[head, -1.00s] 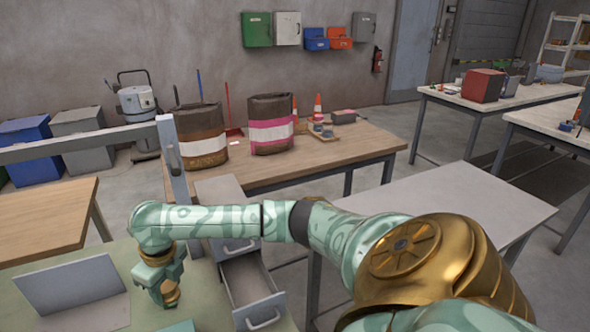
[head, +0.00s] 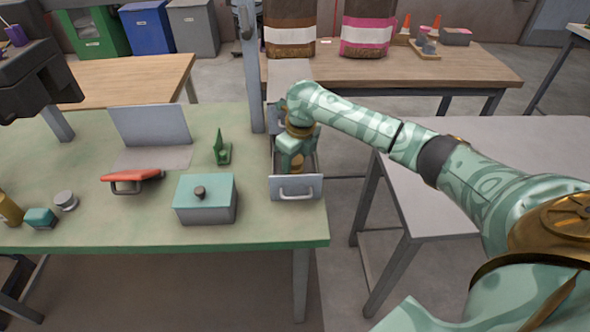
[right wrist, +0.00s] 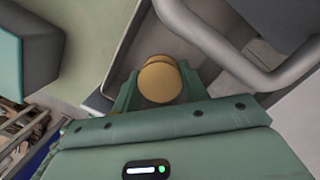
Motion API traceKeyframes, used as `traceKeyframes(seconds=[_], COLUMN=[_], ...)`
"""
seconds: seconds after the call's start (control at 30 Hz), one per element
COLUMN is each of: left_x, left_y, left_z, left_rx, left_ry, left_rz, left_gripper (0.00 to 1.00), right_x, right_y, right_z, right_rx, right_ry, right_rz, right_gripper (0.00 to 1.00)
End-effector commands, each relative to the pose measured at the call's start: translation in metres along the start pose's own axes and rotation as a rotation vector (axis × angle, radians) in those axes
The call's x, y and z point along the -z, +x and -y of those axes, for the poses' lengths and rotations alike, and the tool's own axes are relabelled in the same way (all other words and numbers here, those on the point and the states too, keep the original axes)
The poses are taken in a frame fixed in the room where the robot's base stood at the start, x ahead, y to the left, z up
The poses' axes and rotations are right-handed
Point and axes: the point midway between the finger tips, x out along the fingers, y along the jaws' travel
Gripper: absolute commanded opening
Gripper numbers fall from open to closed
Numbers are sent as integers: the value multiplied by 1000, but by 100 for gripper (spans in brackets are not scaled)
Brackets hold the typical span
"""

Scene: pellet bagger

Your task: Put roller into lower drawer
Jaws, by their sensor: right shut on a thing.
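The lower drawer (head: 296,188) is pulled open at the right end of the green bench. Its grey front and bar handle face me. My right gripper (head: 296,164) is over the open drawer, pointing down. In the right wrist view, its green fingers are shut on the roller (right wrist: 160,80), a brass-coloured round piece. Behind the roller in that view are the drawer's inside and its handle (right wrist: 245,72). I cannot tell whether the roller touches the drawer floor. My right forearm hides part of the drawer unit.
A grey box with a teal lid (head: 206,198) stands left of the drawer. A red-handled tool (head: 133,180), a green stand (head: 221,150) and a grey open panel (head: 150,128) are on the bench (head: 270,222). A grey post (head: 248,75) rises behind the drawer.

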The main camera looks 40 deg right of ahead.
Motion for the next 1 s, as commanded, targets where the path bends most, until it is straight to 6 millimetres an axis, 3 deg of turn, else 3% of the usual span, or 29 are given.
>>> traceKeyframes(seconds=[0.03, 0.13, 0.53, 0.57, 0.6, 0.87, 1.0], left_x=[-3, -7, -9, -9, -9, -9, -8], left_y=[8, 14, 13, 13, 12, 12, 8], left_z=[-1, -2, -3, -3, -3, -3, -3], left_rx=[-2, -4, -5, -5, -5, -6, -5], left_ry=[0, 0, 0, 0, 0, 0, 0], left_rz=[7, 14, 17, 17, 17, 18, 14], left_gripper=[64, 64, 64, 64, 64, 64, 64], right_x=[3, 5, 5, 5, 5, 5, 4], right_y=[16, 31, 34, 33, 33, 33, 22], right_z=[0, 0, 0, 0, 0, 0, 0], right_rx=[-1, -1, 0, 1, 1, 1, 1], right_ry=[1, 0, 1, 1, 1, 1, 0], right_rz=[-5, -4, 0, -1, -1, -1, 1], right_gripper=[17, 17, 17, 51, 62, 65, 65])
